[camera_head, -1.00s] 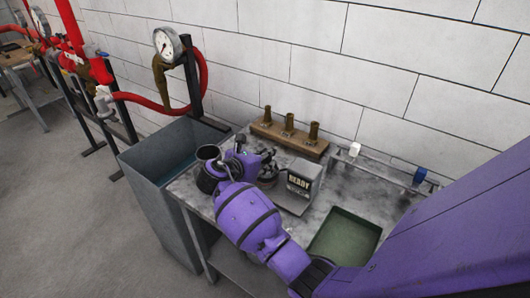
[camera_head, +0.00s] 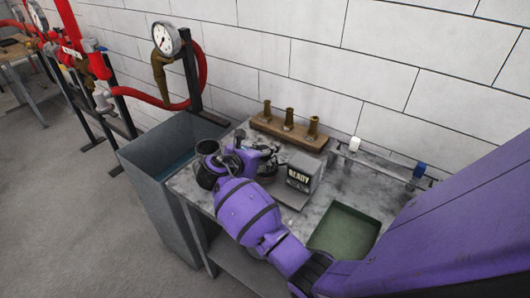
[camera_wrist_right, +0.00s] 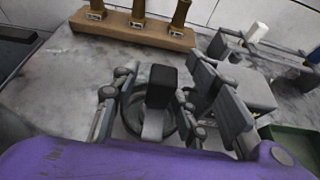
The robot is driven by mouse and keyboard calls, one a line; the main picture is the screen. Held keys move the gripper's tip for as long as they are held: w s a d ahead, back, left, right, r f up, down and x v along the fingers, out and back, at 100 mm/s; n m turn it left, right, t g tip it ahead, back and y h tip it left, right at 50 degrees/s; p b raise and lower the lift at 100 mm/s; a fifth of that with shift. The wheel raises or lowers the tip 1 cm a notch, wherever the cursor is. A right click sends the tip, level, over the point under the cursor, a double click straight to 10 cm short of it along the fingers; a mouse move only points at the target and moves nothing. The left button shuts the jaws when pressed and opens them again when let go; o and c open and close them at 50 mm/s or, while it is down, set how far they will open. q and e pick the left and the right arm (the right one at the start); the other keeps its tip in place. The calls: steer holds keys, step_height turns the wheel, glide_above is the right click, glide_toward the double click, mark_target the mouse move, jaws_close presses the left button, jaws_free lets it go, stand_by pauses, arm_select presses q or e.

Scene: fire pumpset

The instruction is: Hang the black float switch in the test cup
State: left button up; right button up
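The black float switch (camera_wrist_right: 162,82) shows in the right wrist view as a dark block on a pale grey stem. It stands between the spread fingers of my right gripper (camera_wrist_right: 155,92), with a gap visible on its left side; contact on its right side is unclear. The dark round test cup (camera_wrist_right: 133,118) lies behind and below it. Whether the switch hangs on the cup's rim is unclear. In the head view my right gripper (camera_head: 257,152) is over the bench and partly covers the cup (camera_head: 268,173). My left gripper is not in view.
A grey box reading READY (camera_head: 302,175) stands right of the gripper. A wooden block with brass nozzles (camera_head: 288,130) is behind it. A green tray (camera_head: 345,232) lies at the right. A grey water tank (camera_head: 165,180) stands left of the bench.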

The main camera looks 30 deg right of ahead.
steer(key=shift+s+f, duration=0.1)
steer(key=shift+s, duration=0.05)
steer(key=shift+s+a, duration=0.1)
steer(key=shift+a, duration=0.25)
steer(key=v, duration=1.1)
steer(key=shift+r, duration=0.3)
steer(key=shift+a, duration=0.1)
